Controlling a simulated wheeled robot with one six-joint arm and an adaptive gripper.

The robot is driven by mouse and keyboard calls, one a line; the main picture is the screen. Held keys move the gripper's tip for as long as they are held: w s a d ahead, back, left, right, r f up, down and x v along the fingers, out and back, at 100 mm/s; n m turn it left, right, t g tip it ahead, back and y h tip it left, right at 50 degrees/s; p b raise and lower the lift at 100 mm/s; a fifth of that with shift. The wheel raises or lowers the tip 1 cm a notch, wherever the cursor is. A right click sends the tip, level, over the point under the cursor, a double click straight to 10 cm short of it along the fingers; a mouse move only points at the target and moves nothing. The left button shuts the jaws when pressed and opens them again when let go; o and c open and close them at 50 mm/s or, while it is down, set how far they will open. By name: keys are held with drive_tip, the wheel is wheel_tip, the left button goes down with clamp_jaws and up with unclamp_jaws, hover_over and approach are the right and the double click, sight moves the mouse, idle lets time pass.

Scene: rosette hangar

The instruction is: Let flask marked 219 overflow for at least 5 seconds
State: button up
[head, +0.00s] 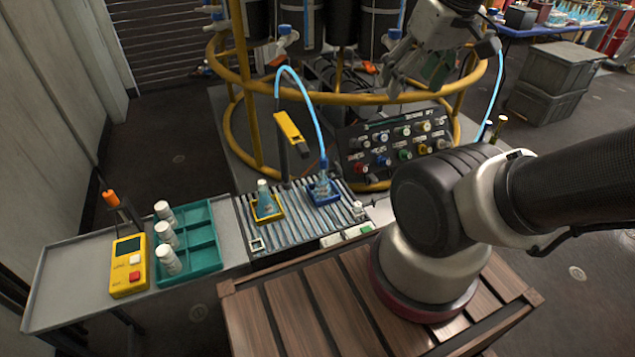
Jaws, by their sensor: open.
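I cannot read a number on either flask, nor tell whether liquid flows. A dark control panel (375,172) with several coloured knobs stands behind on the right. My gripper (391,84) is open and empty, above the panel near the yellow ring frame, apart from both flasks.
A teal tray (200,272) with several white-capped vials and a yellow box (129,277) with buttons sit on the left bench. A yellow device (291,131) stands on a post behind the flasks. A yellow ring frame (330,96) surrounds tanks behind the panel.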

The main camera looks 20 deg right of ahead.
clamp_jaws()
idle(1.4)
